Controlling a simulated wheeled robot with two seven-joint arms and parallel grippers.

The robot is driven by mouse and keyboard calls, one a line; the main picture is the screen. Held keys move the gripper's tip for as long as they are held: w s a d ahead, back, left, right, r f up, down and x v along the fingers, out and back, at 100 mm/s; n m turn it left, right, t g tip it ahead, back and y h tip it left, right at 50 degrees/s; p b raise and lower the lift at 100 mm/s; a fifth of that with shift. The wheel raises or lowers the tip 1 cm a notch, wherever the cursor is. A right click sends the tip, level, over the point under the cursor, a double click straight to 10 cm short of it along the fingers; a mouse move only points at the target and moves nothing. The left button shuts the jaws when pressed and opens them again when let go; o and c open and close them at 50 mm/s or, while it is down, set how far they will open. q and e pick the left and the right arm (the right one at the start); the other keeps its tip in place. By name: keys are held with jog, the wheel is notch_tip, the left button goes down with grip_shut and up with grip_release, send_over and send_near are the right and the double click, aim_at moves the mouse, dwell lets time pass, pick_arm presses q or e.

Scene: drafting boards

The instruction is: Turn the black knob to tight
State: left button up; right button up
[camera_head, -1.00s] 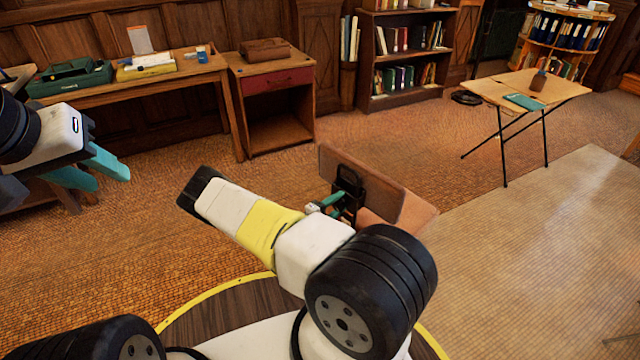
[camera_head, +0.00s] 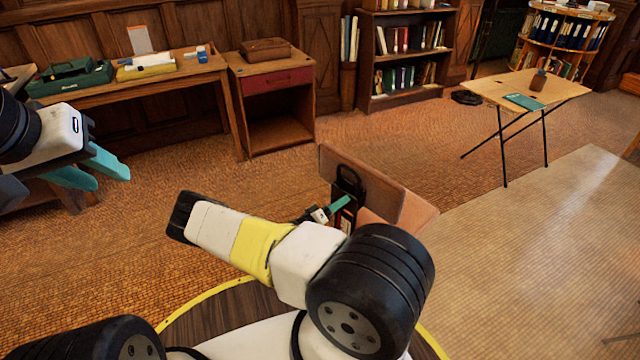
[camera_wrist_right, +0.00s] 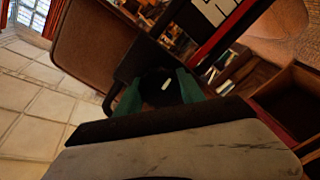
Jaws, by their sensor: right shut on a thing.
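The black knob (camera_wrist_right: 160,86) with a white mark shows in the right wrist view, between the two teal fingers of my right gripper (camera_wrist_right: 158,92). The fingers are shut on it. In the head view my right gripper (camera_head: 338,204) is at a dark fixture (camera_head: 349,182) with a handle-like loop on top, in front of a brown board (camera_head: 385,185); the knob is hidden there. The wrist view shows a red, black and white panel (camera_wrist_right: 222,25) above the knob. My left gripper (camera_head: 98,174) is empty, its teal fingers apart, at the left edge.
A wooden desk (camera_head: 130,80) with a green case (camera_head: 72,78) stands at the back left, beside a small cabinet (camera_head: 273,105). A bookcase (camera_head: 405,50) stands behind. A folding table (camera_head: 525,90) is at the right. The floor between is open.

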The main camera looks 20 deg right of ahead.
jog(key=shift+m, duration=0.6)
jog(key=o, duration=1.4)
jog(key=shift+c, duration=0.2)
jog(key=v, duration=0.8)
